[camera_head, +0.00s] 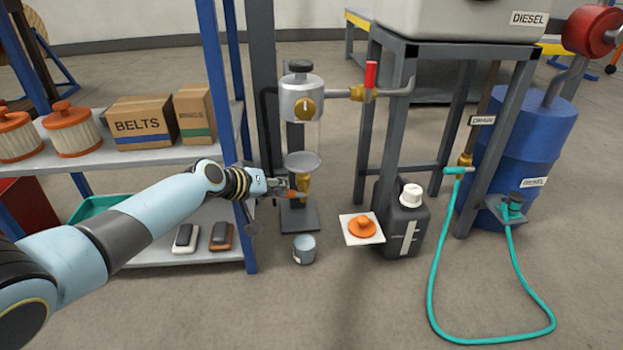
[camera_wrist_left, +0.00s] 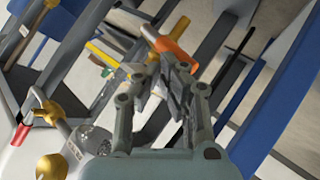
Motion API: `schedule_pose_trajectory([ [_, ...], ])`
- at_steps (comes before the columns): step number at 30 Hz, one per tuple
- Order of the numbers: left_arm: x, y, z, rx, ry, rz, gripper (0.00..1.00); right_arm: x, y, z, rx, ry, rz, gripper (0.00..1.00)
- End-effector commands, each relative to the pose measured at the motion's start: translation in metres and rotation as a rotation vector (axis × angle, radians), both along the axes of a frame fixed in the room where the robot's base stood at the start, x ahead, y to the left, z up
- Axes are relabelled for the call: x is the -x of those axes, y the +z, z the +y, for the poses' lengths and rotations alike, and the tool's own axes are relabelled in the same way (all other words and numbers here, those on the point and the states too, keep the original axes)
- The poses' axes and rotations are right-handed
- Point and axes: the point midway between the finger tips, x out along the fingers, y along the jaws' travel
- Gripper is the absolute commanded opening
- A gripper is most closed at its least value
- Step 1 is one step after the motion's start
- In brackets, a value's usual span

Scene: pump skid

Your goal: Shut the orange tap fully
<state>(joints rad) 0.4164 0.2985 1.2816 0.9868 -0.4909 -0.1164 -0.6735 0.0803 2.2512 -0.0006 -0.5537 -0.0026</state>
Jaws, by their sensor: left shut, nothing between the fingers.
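The orange tap handle (camera_head: 293,194) sits on a brass valve (camera_head: 304,184) under the grey funnel-shaped cup (camera_head: 302,162) of the stand. It lies nearly level, pointing left. The handle also shows in the left wrist view (camera_wrist_left: 173,52), just beyond the fingertips. My left gripper (camera_head: 281,187) is shut and empty, right beside the handle; its fingers (camera_wrist_left: 167,72) show in the wrist view. I cannot tell whether the fingers touch the handle. The gripper hides part of the handle and valve in the head view. My right gripper is not in view.
A small grey cup (camera_head: 304,249) stands on the floor before the stand. A red-handled tap (camera_head: 370,78) is on the pipe above. The blue shelf post (camera_head: 218,80) is close left.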

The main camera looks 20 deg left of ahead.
Motion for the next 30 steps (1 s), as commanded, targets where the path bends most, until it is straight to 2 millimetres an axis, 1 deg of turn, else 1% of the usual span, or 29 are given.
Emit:
schedule_pose_trajectory([
  [2,-0.001,0.002,0.000,0.000,0.001,-0.001,0.00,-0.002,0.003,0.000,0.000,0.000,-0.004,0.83],
  [8,-0.001,0.001,-0.001,-0.001,-0.001,0.000,0.00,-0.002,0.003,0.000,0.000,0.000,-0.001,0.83],
  [19,-0.008,-0.006,-0.012,0.000,0.000,0.001,0.00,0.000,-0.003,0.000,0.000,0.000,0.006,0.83],
  [30,-0.008,-0.005,-0.012,-0.001,0.000,0.000,0.00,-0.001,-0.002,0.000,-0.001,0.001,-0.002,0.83],
])
